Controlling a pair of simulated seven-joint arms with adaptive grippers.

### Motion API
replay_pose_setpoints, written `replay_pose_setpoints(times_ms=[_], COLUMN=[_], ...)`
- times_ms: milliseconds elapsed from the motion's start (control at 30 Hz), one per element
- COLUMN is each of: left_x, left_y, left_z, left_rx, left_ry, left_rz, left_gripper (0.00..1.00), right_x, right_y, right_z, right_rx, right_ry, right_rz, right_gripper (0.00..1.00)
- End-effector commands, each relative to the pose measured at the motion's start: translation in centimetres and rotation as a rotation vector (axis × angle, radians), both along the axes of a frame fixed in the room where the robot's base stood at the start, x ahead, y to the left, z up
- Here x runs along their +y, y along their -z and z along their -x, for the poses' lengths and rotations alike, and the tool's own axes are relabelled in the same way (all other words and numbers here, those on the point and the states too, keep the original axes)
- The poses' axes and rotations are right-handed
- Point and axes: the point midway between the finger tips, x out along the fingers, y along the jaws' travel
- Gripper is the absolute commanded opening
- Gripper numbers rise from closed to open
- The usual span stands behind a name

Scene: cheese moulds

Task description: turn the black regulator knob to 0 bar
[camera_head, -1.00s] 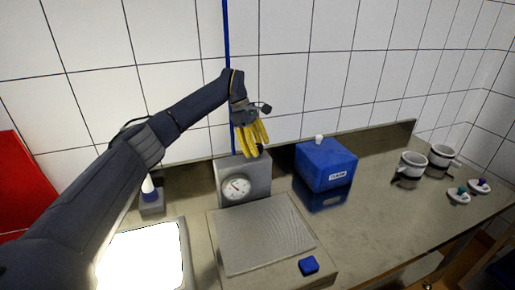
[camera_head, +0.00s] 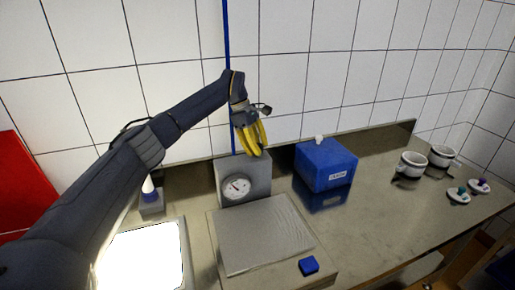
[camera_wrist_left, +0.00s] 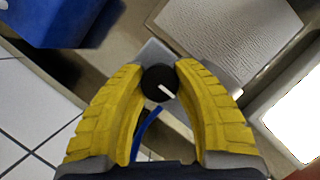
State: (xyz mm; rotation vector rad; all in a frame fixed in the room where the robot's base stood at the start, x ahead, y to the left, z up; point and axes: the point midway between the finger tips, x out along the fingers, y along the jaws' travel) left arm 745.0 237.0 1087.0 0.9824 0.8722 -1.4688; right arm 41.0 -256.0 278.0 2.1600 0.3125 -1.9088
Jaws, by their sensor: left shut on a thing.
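The black regulator knob (camera_wrist_left: 159,83) with a white pointer line shows in the left wrist view, between the tips of my yellow left gripper (camera_wrist_left: 158,70). The gripper is shut on the knob from above. In the head view my left gripper (camera_head: 252,153) is on top of the grey regulator box (camera_head: 229,170), and its fingers hide the knob. The round white gauge (camera_head: 236,188) is on the front of the box. Its dark needle points to the upper left, and its numbers are too small to read. My right gripper is not in view.
A press with a grey plate (camera_head: 262,235) and a blue button (camera_head: 308,265) stands in front of the box. A blue box (camera_head: 325,166) is to the right. White moulds (camera_head: 411,165) and small lids (camera_head: 459,195) are at the far right. A blue hose (camera_head: 228,60) rises behind.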

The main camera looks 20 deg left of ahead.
Motion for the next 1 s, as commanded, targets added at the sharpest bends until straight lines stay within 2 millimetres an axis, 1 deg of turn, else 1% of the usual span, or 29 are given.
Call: replay_pose_setpoints(times_ms=[233,433,667,1000], left_x=[-0.01,0.04,0.01,-0.08], left_y=[0.07,0.11,0.13,0.09], left_z=[0.03,0.1,0.13,0.11], left_rx=[0.0,0.001,0.001,-0.001], left_ry=[-0.013,-0.094,-0.281,-0.602], left_rz=[0.0,-0.001,-0.001,0.0], left_gripper=[0.01,0.01,0.01,0.01], right_x=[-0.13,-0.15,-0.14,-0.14], right_y=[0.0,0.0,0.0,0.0], right_z=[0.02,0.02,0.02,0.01], right_rx=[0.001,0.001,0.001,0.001], right_ry=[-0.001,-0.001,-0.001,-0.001], right_rz=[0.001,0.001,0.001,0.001], right_gripper=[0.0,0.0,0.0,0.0])
